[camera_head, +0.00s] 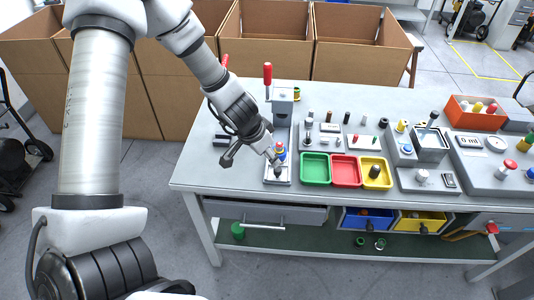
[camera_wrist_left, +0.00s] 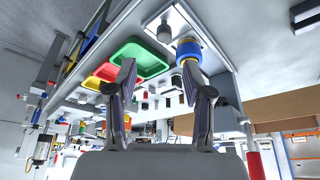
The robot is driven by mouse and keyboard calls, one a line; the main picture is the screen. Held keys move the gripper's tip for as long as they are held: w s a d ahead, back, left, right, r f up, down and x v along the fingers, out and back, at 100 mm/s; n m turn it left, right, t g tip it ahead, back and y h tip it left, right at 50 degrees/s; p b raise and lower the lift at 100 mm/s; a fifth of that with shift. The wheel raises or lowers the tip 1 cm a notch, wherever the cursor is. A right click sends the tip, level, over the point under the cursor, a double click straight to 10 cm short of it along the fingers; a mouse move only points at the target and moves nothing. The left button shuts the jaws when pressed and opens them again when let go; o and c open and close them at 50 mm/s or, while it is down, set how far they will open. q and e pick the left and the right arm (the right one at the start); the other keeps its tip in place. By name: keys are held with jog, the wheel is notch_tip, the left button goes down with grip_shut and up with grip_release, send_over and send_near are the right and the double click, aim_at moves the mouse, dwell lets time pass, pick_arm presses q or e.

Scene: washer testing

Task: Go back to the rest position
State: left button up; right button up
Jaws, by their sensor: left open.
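My left gripper (camera_head: 275,162) reaches down over the left part of the workbench (camera_head: 225,170). It also shows in the left wrist view (camera_wrist_left: 160,82), with its two fingers apart and nothing between them. A small blue part with a red top (camera_head: 281,150) stands right beside the gripper on a pale narrow fixture (camera_head: 279,180); its blue body shows in the wrist view (camera_wrist_left: 188,50). A dark, rounded part (camera_head: 277,171) is just below the fingers. I cannot tell whether the gripper touches either one. My right gripper is not in view.
Green (camera_head: 315,168), red (camera_head: 345,170) and yellow (camera_head: 376,172) trays lie just right of the gripper. A red-handled press (camera_head: 283,100) stands behind it. Open cardboard boxes (camera_head: 265,58) line the back. Test devices and an orange bin (camera_head: 476,121) fill the right side.

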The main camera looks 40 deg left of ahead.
dwell(0.5)
pick_arm(q)
jog(key=s+d+f+n+g, duration=0.1)
jog(key=s+d+f, duration=0.2)
jog(key=s+f, duration=0.3)
jog(key=s+d+f+n+g, duration=0.1)
jog(key=s+d+f, duration=0.2)
jog(key=s+f, duration=0.3)
jog(key=s+d+f+n+g+y, duration=0.1)
jog(key=s+d+f+g, duration=0.1)
jog(key=s+f, duration=0.5)
jog(key=shift+s+d, duration=0.55)
jog(key=shift+s, duration=1.9)
